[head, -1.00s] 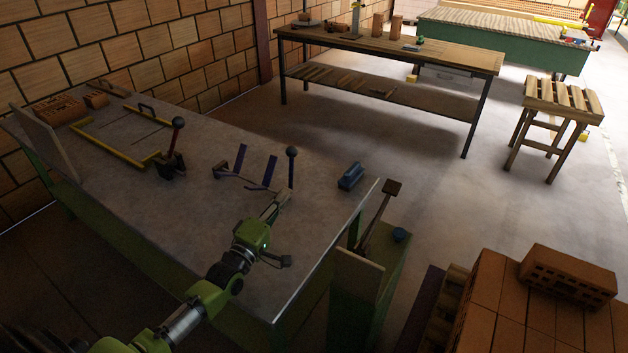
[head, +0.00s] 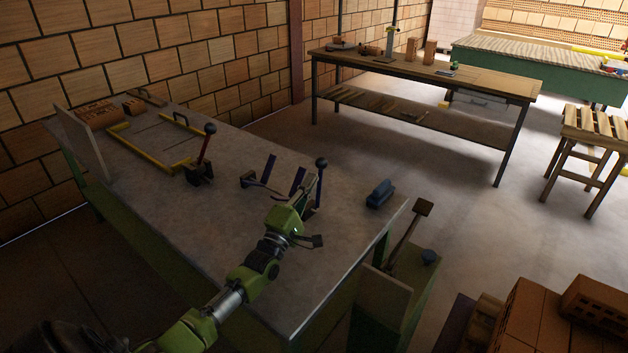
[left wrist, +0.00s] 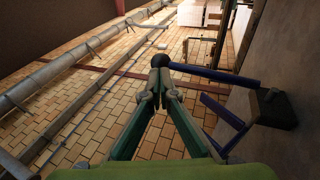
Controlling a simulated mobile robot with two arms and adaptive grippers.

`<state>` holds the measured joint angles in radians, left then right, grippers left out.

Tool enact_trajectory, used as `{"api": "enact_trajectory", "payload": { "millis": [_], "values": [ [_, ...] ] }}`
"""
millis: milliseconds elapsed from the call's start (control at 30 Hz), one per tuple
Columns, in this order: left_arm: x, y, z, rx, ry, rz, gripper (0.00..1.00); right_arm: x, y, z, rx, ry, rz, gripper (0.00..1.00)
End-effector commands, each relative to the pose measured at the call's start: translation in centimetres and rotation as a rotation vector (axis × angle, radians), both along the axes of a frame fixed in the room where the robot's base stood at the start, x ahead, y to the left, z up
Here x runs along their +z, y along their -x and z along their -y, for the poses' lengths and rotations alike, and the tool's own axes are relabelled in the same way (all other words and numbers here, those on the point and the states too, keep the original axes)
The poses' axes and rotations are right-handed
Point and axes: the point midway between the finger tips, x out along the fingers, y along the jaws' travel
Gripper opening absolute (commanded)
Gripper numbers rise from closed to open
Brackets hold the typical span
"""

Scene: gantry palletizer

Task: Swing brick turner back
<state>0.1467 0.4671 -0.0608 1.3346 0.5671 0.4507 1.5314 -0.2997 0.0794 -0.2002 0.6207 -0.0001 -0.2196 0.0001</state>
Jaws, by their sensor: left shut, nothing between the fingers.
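The brick turner is a dark fixture on the grey table (head: 240,228), with blue uprights (head: 298,180) and a blue lever ending in a dark ball knob (head: 321,162). The lever stands up at its right side. My left gripper (head: 309,198) is shut and empty, just below and in front of the knob, overlapping the lower lever in the head view. In the left wrist view, the shut fingertips (left wrist: 160,74) are close beside the dark knob (left wrist: 188,53), with the blue lever (left wrist: 228,75) running right. Whether they touch cannot be told. My right gripper is out of view.
Another lever with a dark ball (head: 210,128) stands beside a yellow frame (head: 150,172) on the table. A blue tool (head: 380,193) lies near the right edge. A long lever (head: 405,235) rises beyond that edge. Bricks (head: 530,325) are stacked at lower right.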

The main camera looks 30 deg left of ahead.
Motion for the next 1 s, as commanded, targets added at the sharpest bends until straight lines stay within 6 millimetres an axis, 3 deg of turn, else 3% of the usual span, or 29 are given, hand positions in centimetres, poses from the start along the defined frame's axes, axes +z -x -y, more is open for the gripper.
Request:
{"api": "enact_trajectory", "payload": {
  "millis": [200, 667, 1000],
  "values": [
    [0.6, -1.9, -0.2, -0.001, 0.002, -0.001, 0.0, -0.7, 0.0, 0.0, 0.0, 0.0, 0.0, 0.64],
    [0.8, -2.2, -0.2, -0.001, 0.001, -0.005, 0.0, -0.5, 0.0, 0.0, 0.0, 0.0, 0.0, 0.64],
    [1.8, -4.0, 0.0, -0.001, -0.009, -0.119, 0.0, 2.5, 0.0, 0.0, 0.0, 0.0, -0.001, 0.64]
  ]
}}
